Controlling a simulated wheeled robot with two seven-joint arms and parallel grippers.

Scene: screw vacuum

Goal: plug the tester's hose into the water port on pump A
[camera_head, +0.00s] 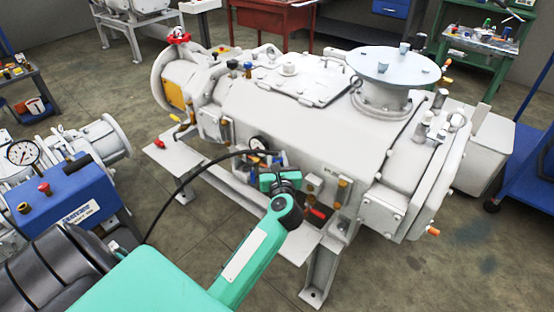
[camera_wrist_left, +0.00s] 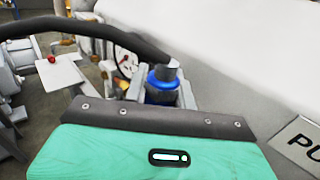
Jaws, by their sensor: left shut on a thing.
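The tester (camera_head: 70,200) is a blue box with a round gauge (camera_head: 22,152) on the left in the head view. Its black hose (camera_head: 195,172) arcs right to my left gripper (camera_head: 266,170), at the near side of the large white pump (camera_head: 270,115). In the left wrist view, my left gripper (camera_wrist_left: 163,88) is shut on the blue hose connector (camera_wrist_left: 163,78), with the black hose (camera_wrist_left: 90,24) bending away above it to the left. The gripper and connector hide the pump side behind them, so I cannot tell whether the connector touches the port. My right gripper is not in view.
A pressure gauge (camera_head: 258,144) and several small valves sit on the pump's near side close to my gripper. A red-handled valve (camera_head: 318,212) lies just right of it. A sign starting "PU" (camera_wrist_left: 300,143) shows at right. Open floor (camera_head: 430,270) lies in front.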

